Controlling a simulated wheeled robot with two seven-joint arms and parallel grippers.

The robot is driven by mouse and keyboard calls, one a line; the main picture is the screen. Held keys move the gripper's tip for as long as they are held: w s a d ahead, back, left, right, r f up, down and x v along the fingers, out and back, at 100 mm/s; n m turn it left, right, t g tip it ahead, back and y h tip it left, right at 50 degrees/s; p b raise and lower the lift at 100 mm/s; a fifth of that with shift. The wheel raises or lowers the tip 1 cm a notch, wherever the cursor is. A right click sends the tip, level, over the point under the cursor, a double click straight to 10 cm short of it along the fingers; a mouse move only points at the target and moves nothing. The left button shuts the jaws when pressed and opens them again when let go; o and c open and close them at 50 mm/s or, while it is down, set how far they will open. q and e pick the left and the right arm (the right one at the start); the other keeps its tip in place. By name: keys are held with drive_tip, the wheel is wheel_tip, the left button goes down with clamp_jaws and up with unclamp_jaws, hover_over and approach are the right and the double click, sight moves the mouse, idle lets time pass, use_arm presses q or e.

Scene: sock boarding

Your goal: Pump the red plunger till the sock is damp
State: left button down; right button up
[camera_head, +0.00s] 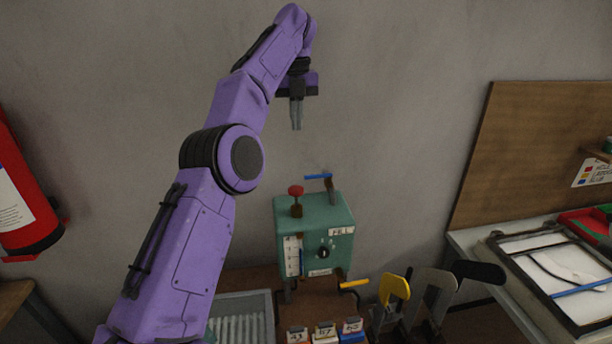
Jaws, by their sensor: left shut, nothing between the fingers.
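The red plunger (296,191) is a red knob on a short stem at the top left of the green machine box (340,219). My left gripper (296,128) is shut and empty, pointing down in the air above the plunger and apart from it. My left arm reaches up from the lower left. My right gripper is not in view. I cannot make out a sock for certain in this view.
A blue-handled lever (318,176) stands beside the plunger, and a yellow handle (354,284) sticks out low on the box. Yellow and black handles stand to the right. A framed tray (575,318) lies on the right bench. A red cylinder (22,195) hangs at the left.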

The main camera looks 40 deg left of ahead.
use_arm(q)
drive_tip(key=s+f, duration=0.2)
drive_tip(key=s, duration=0.3)
drive_tip(key=b, duration=0.4)
hover_over(297, 187)
drive_tip(key=f, duration=0.8)
drive_tip(key=shift+w+d, duration=0.1)
drive_tip(key=shift+w, duration=0.25)
drive_tip(key=shift+w+f, duration=0.15)
drive_tip(key=shift+f, duration=0.6)
drive_tip(key=shift+s+f, duration=0.75)
drive_tip(key=shift+f, duration=0.15)
drive_tip(key=shift+s+f+p, duration=0.25)
drive_tip(key=shift+s+p, duration=0.05)
drive_tip(key=shift+p, duration=0.05)
drive_tip(key=shift+f, duration=0.3)
drive_tip(key=shift+w+f, duration=0.4)
drive_tip(key=shift+w, duration=0.2)
drive_tip(key=shift+s, duration=0.1)
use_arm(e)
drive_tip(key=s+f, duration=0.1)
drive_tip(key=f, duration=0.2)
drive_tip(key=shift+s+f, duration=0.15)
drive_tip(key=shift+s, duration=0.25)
